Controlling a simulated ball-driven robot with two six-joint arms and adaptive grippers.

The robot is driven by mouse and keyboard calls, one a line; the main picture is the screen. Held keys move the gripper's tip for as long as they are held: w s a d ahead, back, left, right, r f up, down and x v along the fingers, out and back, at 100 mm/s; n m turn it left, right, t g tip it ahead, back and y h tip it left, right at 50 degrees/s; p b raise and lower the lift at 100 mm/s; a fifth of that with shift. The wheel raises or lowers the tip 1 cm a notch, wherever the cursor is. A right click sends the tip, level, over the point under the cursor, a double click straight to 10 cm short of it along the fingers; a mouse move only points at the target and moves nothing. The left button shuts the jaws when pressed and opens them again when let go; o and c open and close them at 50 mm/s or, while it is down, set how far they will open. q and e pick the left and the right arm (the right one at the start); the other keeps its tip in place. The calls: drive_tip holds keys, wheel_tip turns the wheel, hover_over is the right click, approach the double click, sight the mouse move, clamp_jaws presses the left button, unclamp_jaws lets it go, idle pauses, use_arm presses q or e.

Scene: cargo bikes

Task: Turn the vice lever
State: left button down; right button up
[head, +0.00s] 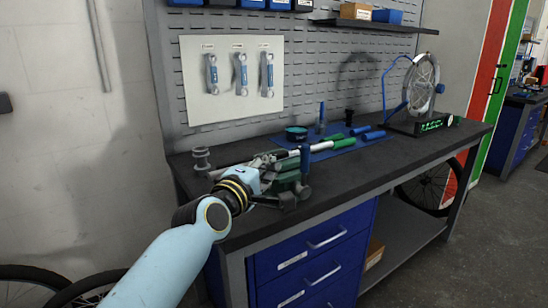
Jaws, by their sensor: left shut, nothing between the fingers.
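The green vice (287,184) sits at the front edge of the dark workbench, left of its middle. A dark upright bar with a thicker lower end, which looks like the vice lever (305,165), stands at the vice's right front side. My left gripper (280,156) reaches in from the left, over the top of the vice. Its fingers are shut with nothing between them, just left of the bar; I cannot tell whether they touch it. The gripper and wrist hide part of the vice. My right gripper is out of view.
A blue mat (322,153) holds several green- and blue-handled tools and a round tin (296,133). A grey spool-like part (201,160) stands on the left of the bench. A wheel in a stand (421,85) is at the back right. Blue drawers (312,262) are below.

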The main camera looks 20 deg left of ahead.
use_arm(q)
drive_tip(key=s, duration=0.5)
drive_tip(key=s+a+f+m+g+b, duration=0.1)
drive_tip(key=s+a+f+m+g, duration=0.15)
drive_tip(key=s+f, duration=0.75)
drive_tip(key=s+a+f+m+g+y+b, duration=0.1)
drive_tip(key=s+f+g, duration=0.25)
drive_tip(key=f, duration=1.25)
drive_tip(key=s+a+f+m+g+b, duration=0.1)
drive_tip(key=s+a+f+m+g, duration=0.15)
drive_tip(key=s+f, duration=0.8)
drive_tip(key=s+a+f+m+g, duration=0.1)
drive_tip(key=s+f+m+g, duration=0.1)
drive_tip(key=s+f, duration=0.4)
drive_tip(key=s+a+f+m+g+y, duration=0.1)
drive_tip(key=s+f+m, duration=0.4)
drive_tip(key=s, duration=0.9)
drive_tip(key=s+a+f+m+g, duration=0.2)
drive_tip(key=s+f+m+g, duration=0.2)
drive_tip(key=s+f, duration=0.5)
drive_tip(key=shift+s+a+f+g+y+b, duration=0.2)
drive_tip(key=shift+s+a+g+y+b, duration=0.2)
drive_tip(key=shift+s+g, duration=0.3)
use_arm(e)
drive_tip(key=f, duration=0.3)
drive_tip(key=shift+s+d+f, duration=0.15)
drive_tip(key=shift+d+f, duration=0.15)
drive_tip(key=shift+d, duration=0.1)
